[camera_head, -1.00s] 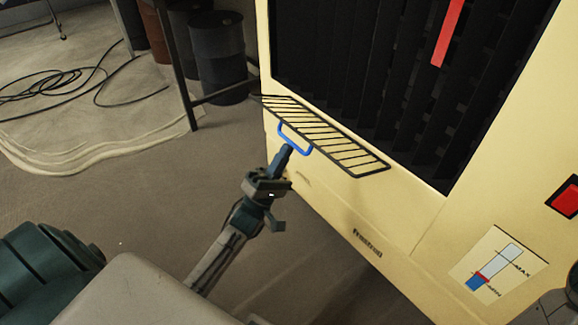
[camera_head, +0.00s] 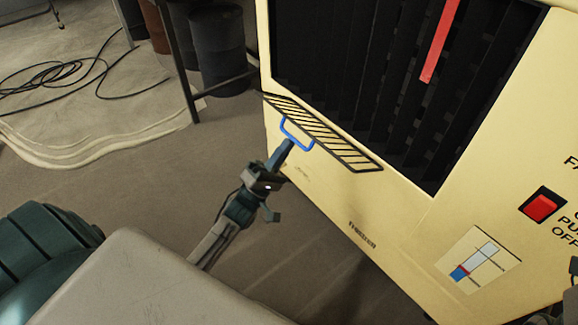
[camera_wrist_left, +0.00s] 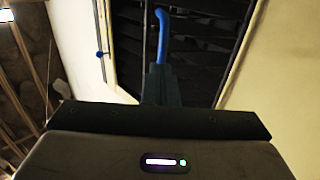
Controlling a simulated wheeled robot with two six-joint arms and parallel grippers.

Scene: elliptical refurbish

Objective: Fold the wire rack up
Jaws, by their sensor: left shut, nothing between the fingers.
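The black wire rack (camera_head: 330,138) juts at a tilt from the front of the cream machine, along the lower edge of its dark slatted opening. A blue loop handle (camera_head: 309,146) sits on the rack's near edge. My left gripper (camera_head: 287,146) is shut and empty, with its tips at the handle, close to or touching it. In the left wrist view, the shut fingers (camera_wrist_left: 160,85) point at a blue curved bar (camera_wrist_left: 162,35). A dark sliver at the right edge of the head view may be my right arm; its fingers are not clear.
The cream machine (camera_head: 400,210) fills the right side, with a red strip (camera_head: 440,40) over its slats and a red switch (camera_head: 541,205). Dark barrels (camera_head: 217,50) and black cable (camera_head: 60,80) lie at the back left. Floor left of the machine is open.

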